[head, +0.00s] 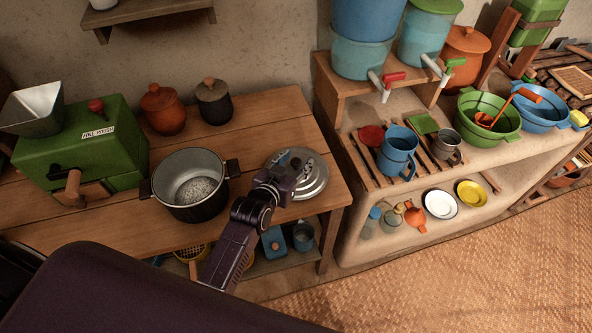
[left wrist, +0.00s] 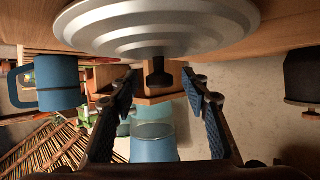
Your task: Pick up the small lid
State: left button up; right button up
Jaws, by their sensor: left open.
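The small lid (head: 317,183) is a round, silvery, ridged metal lid lying on the wooden table, right of the open pot. My left gripper (head: 289,168) is over it in the head view and hides part of it, including its knob. In the left wrist view, which looks upside down, the lid (left wrist: 160,33) fills the top. Its dark knob (left wrist: 158,75) appears between the two spread fingers of my left gripper (left wrist: 160,82). The fingers are open; I see no contact with the knob. My right gripper is in neither view.
A dark pot (head: 190,187) with handles stands left of the lid. A green mill (head: 85,150), an orange jar (head: 163,110) and a dark jar (head: 214,103) stand behind. Bare tabletop (head: 265,130) lies behind the lid.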

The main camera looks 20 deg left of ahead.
pick_arm(q)
grip_shut()
dwell(0.3)
jog(key=shift+r, duration=0.1)
